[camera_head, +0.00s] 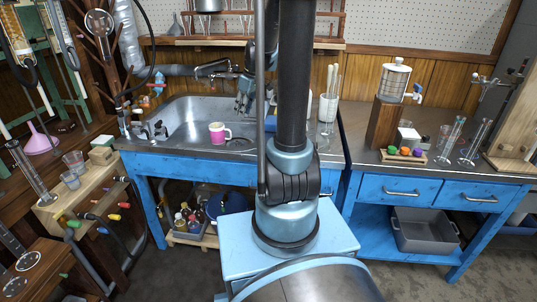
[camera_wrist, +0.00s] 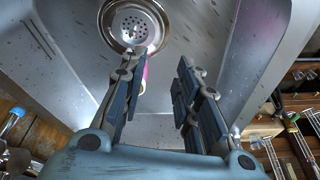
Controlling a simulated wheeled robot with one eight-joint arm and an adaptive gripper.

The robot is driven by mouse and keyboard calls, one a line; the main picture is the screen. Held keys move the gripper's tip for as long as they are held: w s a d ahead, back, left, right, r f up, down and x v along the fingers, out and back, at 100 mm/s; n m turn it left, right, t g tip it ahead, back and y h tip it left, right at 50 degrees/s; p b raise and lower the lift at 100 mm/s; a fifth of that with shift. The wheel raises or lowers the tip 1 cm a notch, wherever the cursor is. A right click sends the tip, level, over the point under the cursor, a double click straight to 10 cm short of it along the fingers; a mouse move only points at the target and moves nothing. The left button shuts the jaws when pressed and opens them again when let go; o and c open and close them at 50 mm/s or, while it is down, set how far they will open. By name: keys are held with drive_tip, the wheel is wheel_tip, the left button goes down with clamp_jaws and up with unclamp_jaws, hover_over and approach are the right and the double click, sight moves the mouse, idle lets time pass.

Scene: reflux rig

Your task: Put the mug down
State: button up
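A pink mug (camera_head: 217,132) with a pale handle stands upright at the front of the steel sink (camera_head: 185,118) in the head view. I cannot tell whether it rests on the basin floor or the front ledge. In the wrist view only a thin pink and white strip of the mug (camera_wrist: 146,72) shows beside the left finger, which hides most of it. My gripper (camera_wrist: 156,75) points down over the sink, with its two fingers apart and nothing seen clasped between them.
The drain (camera_wrist: 133,24) lies beyond the fingertips. Some counter there is clear.

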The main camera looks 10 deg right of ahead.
drive_tip(key=s+d+r+m+h, duration=0.15)
drive_tip(key=s+m, duration=0.35)
drive_tip(key=s, duration=1.2)
drive_tip(key=s+d+f+m, duration=0.1)
drive_tip(key=s+f+m, duration=0.1)
drive_tip(key=s, duration=0.4)
drive_tip(key=s+d+f+m+h, duration=0.1)
drive_tip(key=s+f+m, duration=0.1)
drive_tip(key=s, duration=0.5)
drive_tip(key=shift+s+d+f+m, duration=0.25)
drive_tip(key=shift+f+m, duration=0.05)
drive_tip(key=shift+f, duration=0.55)
